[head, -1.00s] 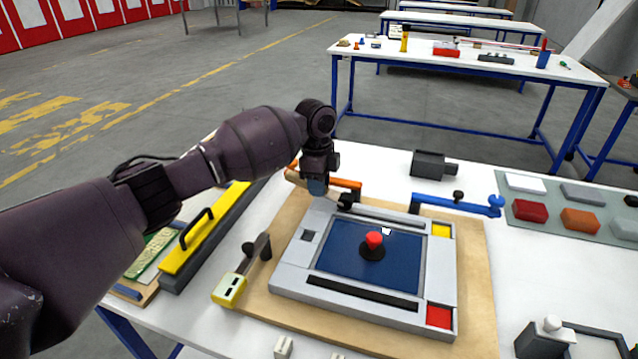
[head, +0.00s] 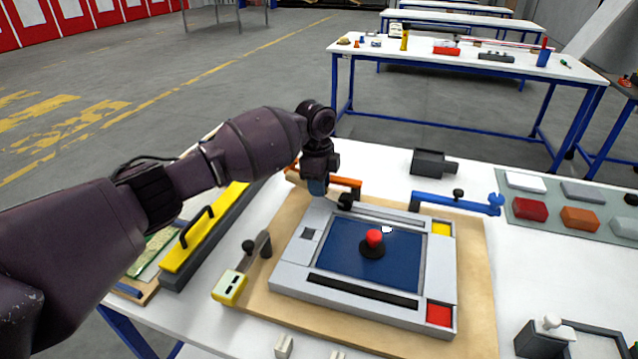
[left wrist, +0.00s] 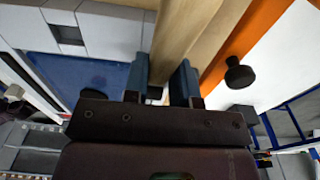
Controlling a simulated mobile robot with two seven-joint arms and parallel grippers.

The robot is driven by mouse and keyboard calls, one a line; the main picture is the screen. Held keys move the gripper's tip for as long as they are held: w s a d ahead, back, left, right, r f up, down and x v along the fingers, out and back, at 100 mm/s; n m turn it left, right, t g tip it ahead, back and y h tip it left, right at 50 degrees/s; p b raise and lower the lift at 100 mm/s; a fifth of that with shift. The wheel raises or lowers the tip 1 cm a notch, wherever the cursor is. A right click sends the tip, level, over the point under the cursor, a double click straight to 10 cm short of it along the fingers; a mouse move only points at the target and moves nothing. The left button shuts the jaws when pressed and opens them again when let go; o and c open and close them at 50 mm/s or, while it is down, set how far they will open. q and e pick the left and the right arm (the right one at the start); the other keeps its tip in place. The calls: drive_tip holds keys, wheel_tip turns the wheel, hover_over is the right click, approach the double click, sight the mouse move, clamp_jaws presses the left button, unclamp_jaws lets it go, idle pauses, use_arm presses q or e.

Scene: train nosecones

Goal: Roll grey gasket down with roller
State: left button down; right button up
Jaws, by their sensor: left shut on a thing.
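My left gripper (head: 317,188) is shut on the wooden handle (left wrist: 174,38) of a roller, with its blue fingers (left wrist: 162,82) on either side of the handle. In the head view, part of the handle (head: 294,178) shows left of the gripper. A dark cylindrical piece (head: 345,201), apparently the roller head, shows right of the fingers, at the far left corner of a light grey frame (head: 290,273). The frame surrounds a blue panel (head: 340,257). I cannot clearly make out a separate gasket on it. My right gripper is not in view.
An orange clamp (head: 347,183) is close beside the gripper, and a blue clamp (head: 440,202) stands farther right. A red knob (head: 374,237) rises from the panel. A yellow-ended lever (head: 229,288) is left of the frame. A black block (head: 428,163) stands behind.

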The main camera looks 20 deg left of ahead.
use_arm(q)
drive_tip(key=shift+s+f, duration=0.1)
drive_tip(key=shift+f, duration=0.1)
drive_tip(key=shift+r, duration=0.1)
idle(0.4)
drive_tip(key=shift+r, duration=0.15)
drive_tip(key=shift+d+p, duration=0.15)
drive_tip(key=shift+p, duration=0.15)
drive_tip(key=shift+d, duration=0.35)
drive_tip(key=shift+d, duration=0.6)
idle(0.4)
drive_tip(key=shift+p, duration=0.3)
